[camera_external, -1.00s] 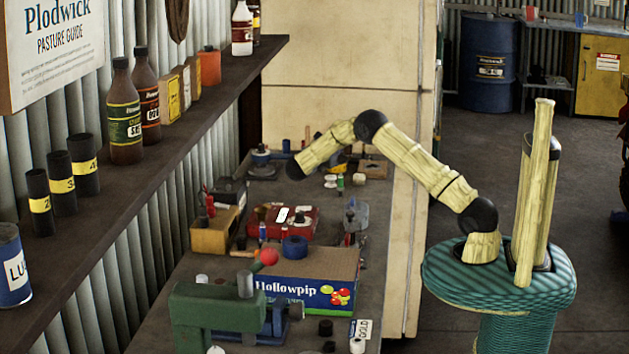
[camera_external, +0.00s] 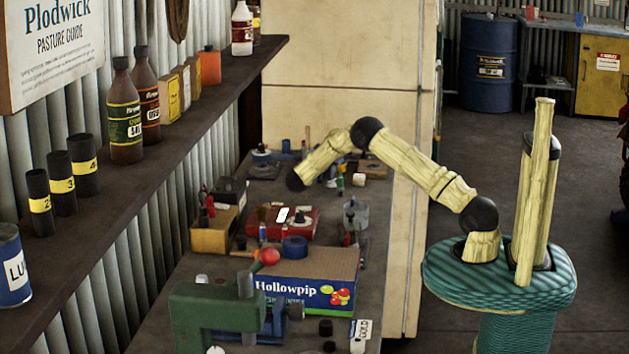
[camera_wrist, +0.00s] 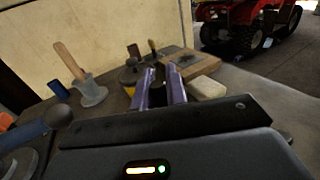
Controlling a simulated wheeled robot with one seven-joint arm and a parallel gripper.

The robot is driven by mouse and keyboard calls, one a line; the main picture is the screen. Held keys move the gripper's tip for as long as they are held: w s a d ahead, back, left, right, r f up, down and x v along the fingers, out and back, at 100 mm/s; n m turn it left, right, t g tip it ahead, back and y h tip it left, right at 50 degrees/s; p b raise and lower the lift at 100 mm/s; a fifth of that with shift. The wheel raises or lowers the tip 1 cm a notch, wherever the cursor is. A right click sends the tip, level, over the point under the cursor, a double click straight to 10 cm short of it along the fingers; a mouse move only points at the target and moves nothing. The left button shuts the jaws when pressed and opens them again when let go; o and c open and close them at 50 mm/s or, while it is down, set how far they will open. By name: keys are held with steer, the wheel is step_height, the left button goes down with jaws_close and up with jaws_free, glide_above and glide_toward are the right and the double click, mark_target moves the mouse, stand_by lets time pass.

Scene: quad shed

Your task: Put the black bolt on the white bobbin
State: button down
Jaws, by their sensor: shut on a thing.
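My gripper (camera_wrist: 160,82) shows in the wrist view with two purple fingers close together. It is shut on a small dark thing (camera_wrist: 158,97), which fits the black bolt, though only a little of it shows between the fingers. In the external view the dark end of my arm (camera_external: 296,181) is over the far part of the bench, and the fingers and the held thing cannot be made out.
A wooden block (camera_wrist: 190,64) and a pale block (camera_wrist: 207,87) lie beyond the fingers. A grey holder (camera_wrist: 90,94) with a wooden handle stands left. Nearer on the bench are a red case (camera_external: 270,222), a Hollowpip box (camera_external: 310,275) and a green vise (camera_external: 205,312). The shelf (camera_external: 190,125) overhangs the left side.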

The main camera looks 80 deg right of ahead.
steer(key=c, duration=1.4)
jaws_free()
steer(key=shift+r, duration=0.1)
steer(key=shift+r+p, duration=0.15)
steer(key=shift+p, duration=0.25)
steer(key=b+v, duration=0.1)
steer(key=v, duration=0.2)
steer(key=b+v, duration=0.1)
steer(key=v, duration=0.2)
steer(key=shift+w+a+f, duration=0.2)
steer(key=shift+a, duration=0.1)
steer(key=shift+w+a, duration=0.15)
steer(key=shift+a, duration=0.25)
